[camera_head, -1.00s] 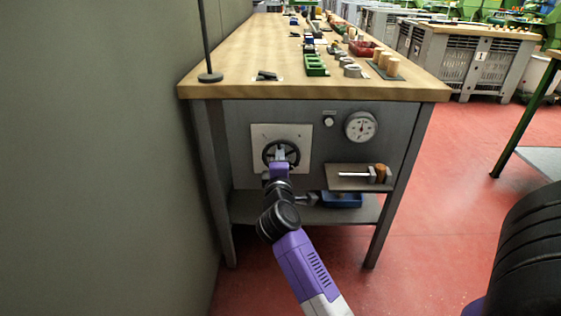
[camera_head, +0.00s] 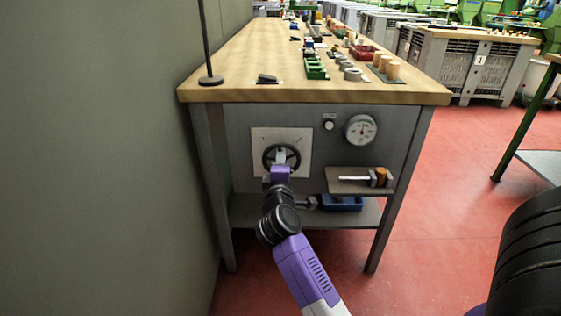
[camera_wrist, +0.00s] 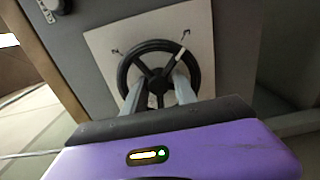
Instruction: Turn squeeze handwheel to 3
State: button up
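The black spoked handwheel (camera_head: 265,157) sits on a pale square plate (camera_head: 302,137) on the bench's grey end panel. In the wrist view the handwheel (camera_wrist: 125,69) has a light mark on its upper right rim, and small marks show on the plate. My gripper (camera_head: 281,156) is at the wheel's centre. In the wrist view my gripper (camera_wrist: 160,82) has its two grey fingers apart, one on each side of the hub and lower spoke. Contact with the spokes is not clear. The scale numbers are too small to read.
A round dial gauge (camera_head: 361,129) and a small knob (camera_head: 328,125) are to the right on the panel. A small shelf (camera_head: 345,187) with a tool sticks out lower right. A blue bin (camera_head: 341,203) sits beneath. A wall stands close on the left.

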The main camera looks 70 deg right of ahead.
jog(key=v, duration=0.7)
jog(key=shift+a+p, duration=0.4)
jog(key=shift+p, duration=0.05)
jog(key=shift+s, duration=0.15)
